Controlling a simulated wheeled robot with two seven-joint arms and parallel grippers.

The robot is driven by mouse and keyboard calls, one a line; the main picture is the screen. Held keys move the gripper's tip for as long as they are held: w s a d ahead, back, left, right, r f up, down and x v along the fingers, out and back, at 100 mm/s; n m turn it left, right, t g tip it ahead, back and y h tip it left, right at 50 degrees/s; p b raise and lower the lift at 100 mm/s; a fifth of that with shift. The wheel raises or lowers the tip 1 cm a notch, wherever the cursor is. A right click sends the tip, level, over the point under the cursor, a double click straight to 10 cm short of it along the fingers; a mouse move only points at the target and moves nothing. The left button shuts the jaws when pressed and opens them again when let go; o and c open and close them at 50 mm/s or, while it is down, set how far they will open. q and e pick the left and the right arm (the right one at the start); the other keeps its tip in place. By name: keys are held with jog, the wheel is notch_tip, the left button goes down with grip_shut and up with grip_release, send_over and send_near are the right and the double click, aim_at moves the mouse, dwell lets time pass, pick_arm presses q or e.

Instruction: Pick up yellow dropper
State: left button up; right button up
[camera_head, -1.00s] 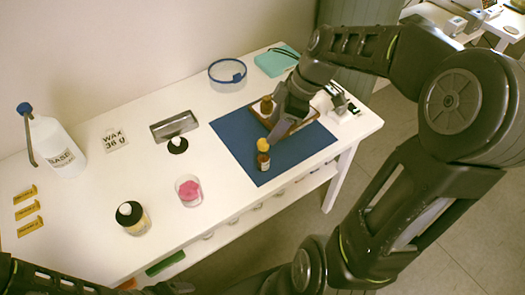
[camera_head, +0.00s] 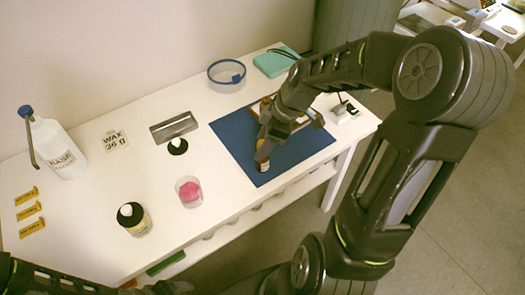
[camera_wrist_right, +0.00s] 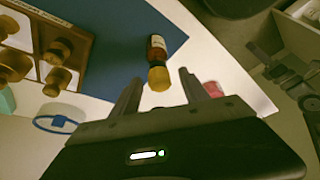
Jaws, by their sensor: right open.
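The yellow dropper (camera_wrist_right: 159,77) tops a small amber bottle with a pale label (camera_wrist_right: 156,47). In the head view the bottle (camera_head: 263,166) stands near the front edge of the blue mat (camera_head: 232,128), its top largely covered by my right gripper (camera_head: 267,139). In the right wrist view my right gripper (camera_wrist_right: 160,93) is open, its fingers on either side of and just short of the yellow dropper. Nothing is held in it. Dark parts of my left arm show at the bottom left of the head view; its jaws cannot be made out.
A wooden rack (camera_wrist_right: 83,62) with several bottles is beside the dropper bottle on the mat. A glass with pink contents (camera_head: 189,192), a jar (camera_head: 133,219) and a wash bottle (camera_head: 58,150) stand to the left.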

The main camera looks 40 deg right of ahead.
jog(key=shift+f, duration=0.1)
jog(key=shift+c, duration=0.4)
jog(key=c, duration=0.7)
